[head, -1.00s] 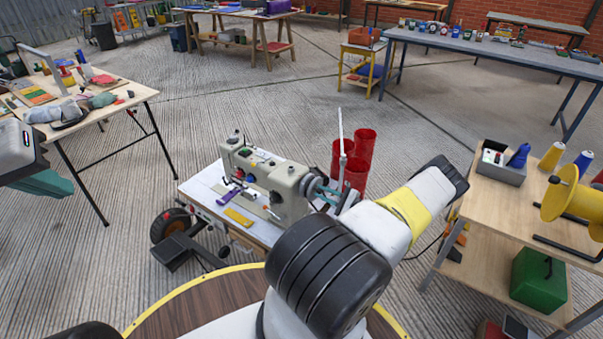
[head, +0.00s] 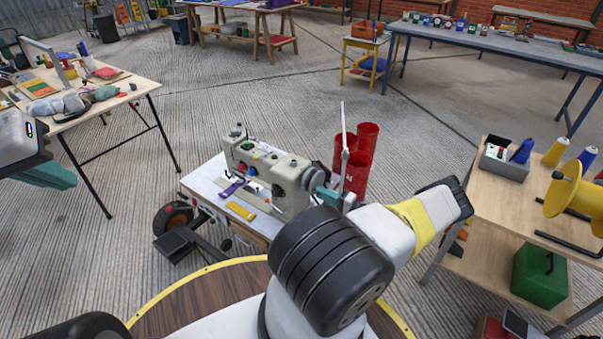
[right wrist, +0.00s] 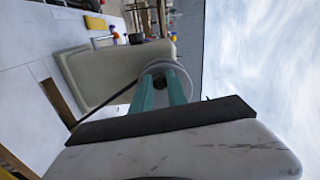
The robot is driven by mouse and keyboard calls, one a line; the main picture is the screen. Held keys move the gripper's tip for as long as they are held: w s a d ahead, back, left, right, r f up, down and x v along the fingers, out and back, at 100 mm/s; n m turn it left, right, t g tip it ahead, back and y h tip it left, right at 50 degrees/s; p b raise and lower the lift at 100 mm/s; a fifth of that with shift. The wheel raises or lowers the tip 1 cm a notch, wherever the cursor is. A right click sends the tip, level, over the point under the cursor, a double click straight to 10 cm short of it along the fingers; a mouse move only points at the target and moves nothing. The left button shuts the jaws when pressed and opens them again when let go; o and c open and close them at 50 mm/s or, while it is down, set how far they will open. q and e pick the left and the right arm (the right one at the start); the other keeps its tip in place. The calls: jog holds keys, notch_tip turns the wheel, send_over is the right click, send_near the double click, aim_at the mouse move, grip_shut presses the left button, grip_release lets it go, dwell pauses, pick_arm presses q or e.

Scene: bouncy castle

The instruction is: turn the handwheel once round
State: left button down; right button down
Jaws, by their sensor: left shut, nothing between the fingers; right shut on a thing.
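A cream sewing machine (head: 270,178) stands on a white-topped stand, with its handwheel (head: 315,179) at the right end. In the right wrist view the handwheel (right wrist: 172,70) is a pale grey disc on the end of the machine. My right gripper (head: 325,196) is at the handwheel, its teal fingers shut on the wheel's rim (right wrist: 160,82). My right arm hides part of the wheel and gripper in the head view. My left gripper (head: 48,174) is shut and empty at the left edge, away from the machine, near the left table.
A wooden bench (head: 500,205) with spools is at the right. A cluttered table (head: 140,88) is at the left.

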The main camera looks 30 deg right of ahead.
jog(key=shift+d+f+n, duration=0.1)
jog(key=shift+f+n, duration=0.25)
jog(key=shift+n, duration=0.75)
jog(key=shift+d+f+n, duration=0.1)
jog(key=shift+f+n, duration=0.25)
jog(key=shift+n, duration=0.75)
jog(key=c, duration=1.3)
grip_release()
jog(key=shift+w, duration=0.1)
jog(key=shift+d, duration=0.1)
jog(key=v, duration=0.7)
jog(key=shift+s+d, duration=0.15)
jog(key=shift+s, duration=0.25)
